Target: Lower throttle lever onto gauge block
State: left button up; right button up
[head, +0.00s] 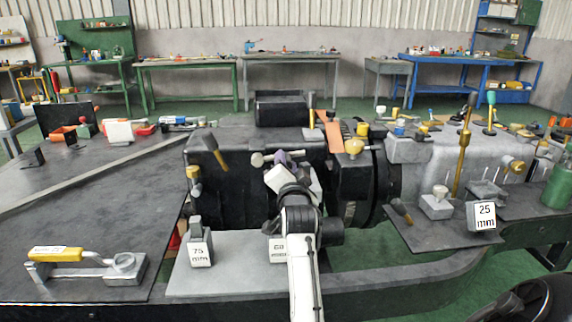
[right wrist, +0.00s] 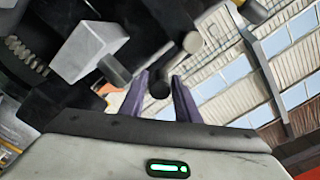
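My right gripper (head: 281,157) reaches in from the bottom, with its purple fingers at the dark machine above the 60 mm block. A pale-knobbed bar (head: 257,160) is beside them. In the right wrist view, the two purple fingers (right wrist: 161,97) stand apart, with a dark cylinder end (right wrist: 160,84) between their tips; contact is unclear. I cannot tell which lever is the throttle lever. Gauge blocks marked 75 mm (head: 201,250) and 60 mm (head: 278,248) stand on the grey plate; my arm partly hides the latter. A 25 mm block (head: 481,216) stands at right. My left gripper is out of view.
A dark-handled lever (head: 212,150) rises at left of the machine. A yellow-handled clamp (head: 57,254) lies on the left table. Tall levers (head: 464,150) and a green canister (head: 558,185) stand at right. The grey plate (head: 225,283) is bare at its front.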

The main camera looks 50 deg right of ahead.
aim_at(287, 158)
jog(key=shift+o, duration=1.2)
jog(key=shift+r, duration=0.3)
notch_tip(287, 158, up, 9)
jog(key=shift+r+p, duration=0.1)
jog(key=shift+p, duration=0.7)
jog(key=shift+r, duration=0.1)
